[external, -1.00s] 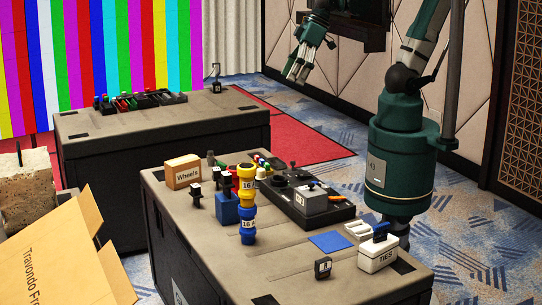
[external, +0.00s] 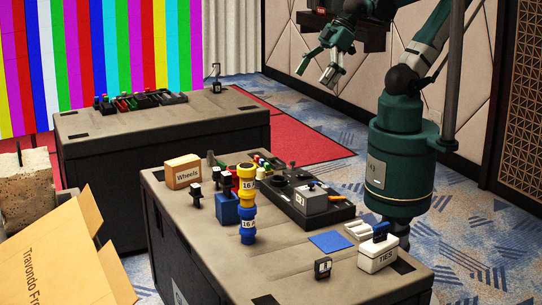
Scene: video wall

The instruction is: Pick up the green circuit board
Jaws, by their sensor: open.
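No green circuit board can be made out in the external view. Small green bits show among the items by the black console, too small to identify. My gripper (external: 316,70) is open and empty, its two fingers spread and hanging down. It is in the air above and behind the near case (external: 290,257), well apart from everything on it.
The near case holds a black control console (external: 335,212), a Wheels box (external: 183,172), yellow and blue stacked connectors (external: 247,220), a blue flat square (external: 329,242) and a white TIES box (external: 378,256). A second case (external: 160,117) stands behind. The near case's front left top is mostly bare.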

